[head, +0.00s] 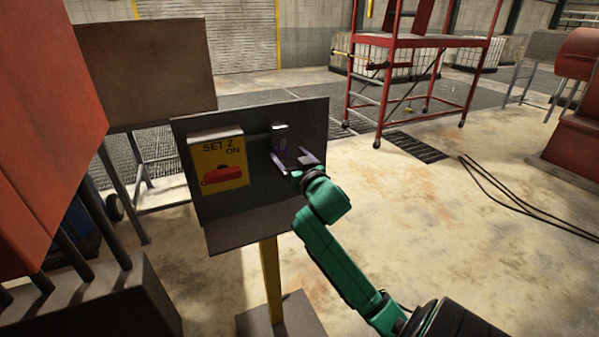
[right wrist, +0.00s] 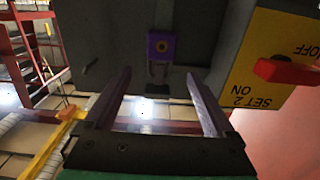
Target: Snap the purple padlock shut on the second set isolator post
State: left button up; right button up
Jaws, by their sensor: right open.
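The SET 2 isolator post carries a dark panel (head: 230,200) with a yellow switch plate (head: 217,160) and a red handle (head: 226,174). The yellow plate also shows, upside down, in the right wrist view (right wrist: 262,75). The purple padlock (right wrist: 162,46) is at the panel, with its metal shackle pointing down in the right wrist view; I cannot tell whether the shackle is closed. My right gripper (head: 288,160) is open at the panel's right side. In the right wrist view its fingertips (right wrist: 160,75) are spread, with the padlock body beyond them. My left gripper is out of view.
A large red machine (head: 45,120) stands close at the left, with a grey board (head: 145,70) behind the panel. A red wheeled platform frame (head: 420,45) stands at the back. Black cables (head: 520,205) lie on the right floor. Floor right of the post is mostly clear.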

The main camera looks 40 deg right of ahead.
jog(key=b+v, duration=0.1)
jog(key=v, duration=0.6)
jog(key=shift+s, duration=0.3)
jog(key=shift+a, duration=0.1)
